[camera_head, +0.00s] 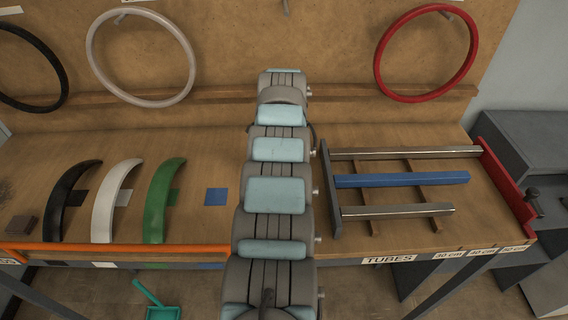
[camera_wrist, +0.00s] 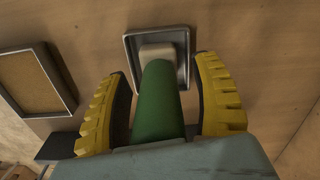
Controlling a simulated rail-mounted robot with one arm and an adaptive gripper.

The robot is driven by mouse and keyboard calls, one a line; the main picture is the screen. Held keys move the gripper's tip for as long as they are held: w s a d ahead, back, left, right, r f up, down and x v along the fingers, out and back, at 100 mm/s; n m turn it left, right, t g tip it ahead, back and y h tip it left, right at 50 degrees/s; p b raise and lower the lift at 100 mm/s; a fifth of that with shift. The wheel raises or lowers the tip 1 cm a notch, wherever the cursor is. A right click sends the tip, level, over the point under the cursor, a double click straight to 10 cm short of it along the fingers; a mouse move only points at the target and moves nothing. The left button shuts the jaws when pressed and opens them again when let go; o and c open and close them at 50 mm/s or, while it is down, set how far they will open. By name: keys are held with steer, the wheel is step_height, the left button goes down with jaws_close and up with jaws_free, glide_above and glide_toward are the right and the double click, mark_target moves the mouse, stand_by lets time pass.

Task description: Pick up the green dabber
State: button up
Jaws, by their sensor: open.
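The green dabber (camera_wrist: 157,100) shows in the wrist view as a green cylinder with a pale, blocky tip. Its tip lies over a small metal-rimmed square holder (camera_wrist: 185,78); I cannot tell if it touches it. My gripper (camera_wrist: 163,68) is open, with one yellow finger on each side of the dabber. The dabber's near end is hidden behind my own wrist. In the head view my arm covers the middle, and neither the gripper nor the dabber shows.
In the wrist view, a framed brown panel (camera_wrist: 32,80) is at left on the wooden surface. In the head view, black, white and green fenders (camera_head: 160,205) stand left on the bench. A tube rack (camera_head: 334,205) is right. Wheel rings, including a red one (camera_head: 380,62), hang behind.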

jaws_close()
steer(key=shift+r, duration=0.1)
stand_by(0.3)
steer(key=shift+r+b, duration=0.3)
steer(key=shift+r, duration=0.3)
step_height(320, 180, up, 5)
steer(key=p, duration=0.2)
steer(key=shift+p, duration=0.35)
steer(key=shift+r+p, duration=1.8)
steer(key=shift+p, duration=0.15)
